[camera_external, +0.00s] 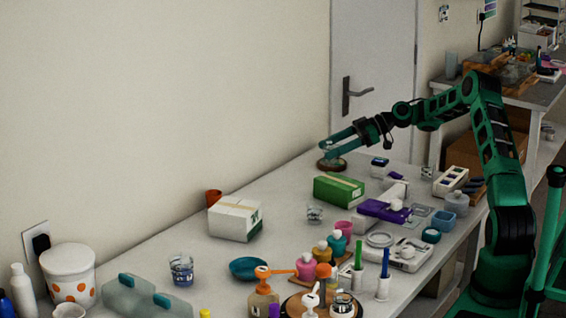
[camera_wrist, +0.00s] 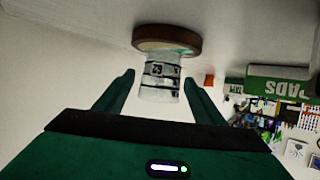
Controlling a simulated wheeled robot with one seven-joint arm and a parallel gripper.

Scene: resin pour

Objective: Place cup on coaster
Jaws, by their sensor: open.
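The cup (camera_wrist: 160,82) is clear with black bands and a dark pattern. In the wrist view, which looks upside down, its base meets the round brown coaster (camera_wrist: 167,38), so it appears to stand upright on it. My gripper (camera_wrist: 162,74) is open, with one finger on each side of the cup and a visible gap at each side. In the external view my gripper (camera_external: 329,146) is low over the far end of the table, just above the coaster (camera_external: 331,166). The cup cannot be made out clearly there.
A green box (camera_external: 338,189) lies in front of the coaster, also seen in the wrist view (camera_wrist: 275,88). The wall runs along the left.

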